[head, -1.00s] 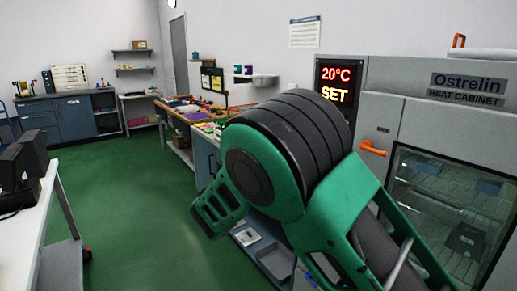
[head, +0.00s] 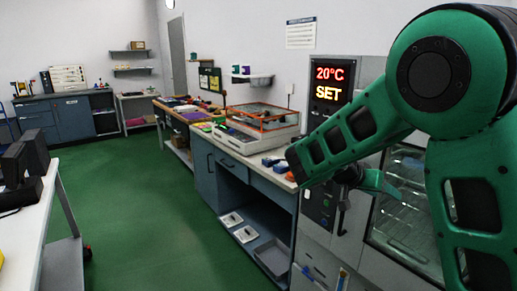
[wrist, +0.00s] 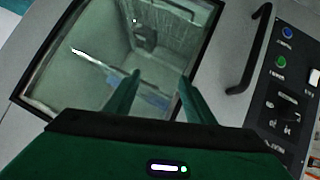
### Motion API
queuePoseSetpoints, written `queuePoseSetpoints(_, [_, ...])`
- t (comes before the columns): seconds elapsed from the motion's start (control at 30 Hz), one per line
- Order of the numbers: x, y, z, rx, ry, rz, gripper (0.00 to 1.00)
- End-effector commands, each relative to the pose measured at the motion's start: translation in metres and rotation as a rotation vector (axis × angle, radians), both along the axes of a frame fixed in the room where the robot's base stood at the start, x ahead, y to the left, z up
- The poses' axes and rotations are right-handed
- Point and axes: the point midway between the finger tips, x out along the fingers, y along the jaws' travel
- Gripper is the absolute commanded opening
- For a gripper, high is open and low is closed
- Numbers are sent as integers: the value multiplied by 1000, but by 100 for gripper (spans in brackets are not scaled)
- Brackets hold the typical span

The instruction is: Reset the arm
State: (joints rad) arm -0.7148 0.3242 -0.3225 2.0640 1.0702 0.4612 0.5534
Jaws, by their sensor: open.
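My arm, green and black, rises at the right of the head view and bends down toward the front of the heat cabinet (head: 350,62). My gripper (head: 385,186) shows small and partly hidden there, in front of the cabinet. In the wrist view my gripper (wrist: 160,76) has its two green fingers apart with nothing between them. Beyond them is the cabinet's glass door window (wrist: 100,50), with a dark handle (wrist: 250,48) to its right. The control panel (wrist: 285,85) with blue and green buttons is at the far right.
A workbench (head: 230,155) with a glass-topped case (head: 262,120) stands left of the cabinet, with trays on its lower shelf. A white table (head: 50,215) with a dark device is at the near left. The green floor (head: 130,210) between them is clear.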

Motion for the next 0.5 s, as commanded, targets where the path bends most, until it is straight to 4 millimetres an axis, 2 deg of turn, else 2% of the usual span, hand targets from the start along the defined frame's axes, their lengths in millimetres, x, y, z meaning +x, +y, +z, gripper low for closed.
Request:
queuePoseSetpoints(0.03, [-19,-25,-3,58,42,-29,49])
queuePoseSetpoints(0.2, [-82,-73,-21,242,189,-60,49])
queuePoseSetpoints(0.33, [-135,-93,-31,384,278,-57,49])
queuePoseSetpoints(0.5, [-205,-100,-39,559,365,-17,49])
